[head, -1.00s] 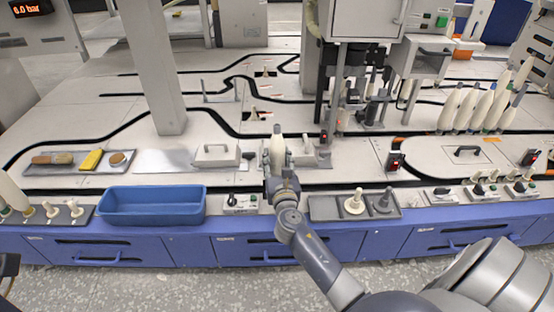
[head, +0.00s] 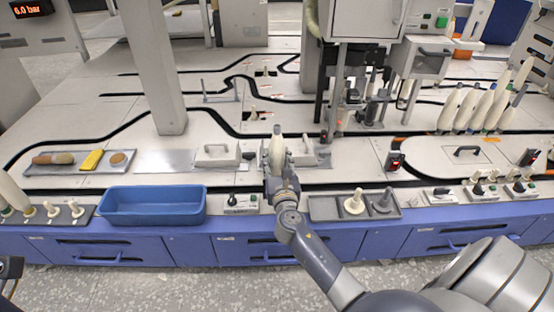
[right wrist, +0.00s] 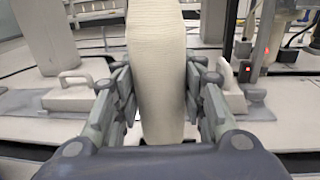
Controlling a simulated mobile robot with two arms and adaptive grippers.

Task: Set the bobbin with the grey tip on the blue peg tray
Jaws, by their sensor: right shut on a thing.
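A cream bobbin (head: 277,148) with a grey tip stands upright in my right gripper (head: 276,168), over the middle front of the machine deck. In the right wrist view the bobbin (right wrist: 158,75) fills the space between the two fingers of the shut gripper (right wrist: 160,112); its tip is out of that view. I cannot make out a blue tray with pegs. A grey tray (head: 322,208) with two pegs, one cream and one dark, lies to the right of the gripper. A dark part at the lower left edge may be my left gripper (head: 10,268).
A blue bin (head: 152,219), seemingly empty, is left of the gripper. A peg row (head: 50,211) lies at far left. Handled blocks (head: 216,154) stand beside the bobbin. Several bobbins (head: 466,107) stand at right. A column (head: 155,70) rises behind left.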

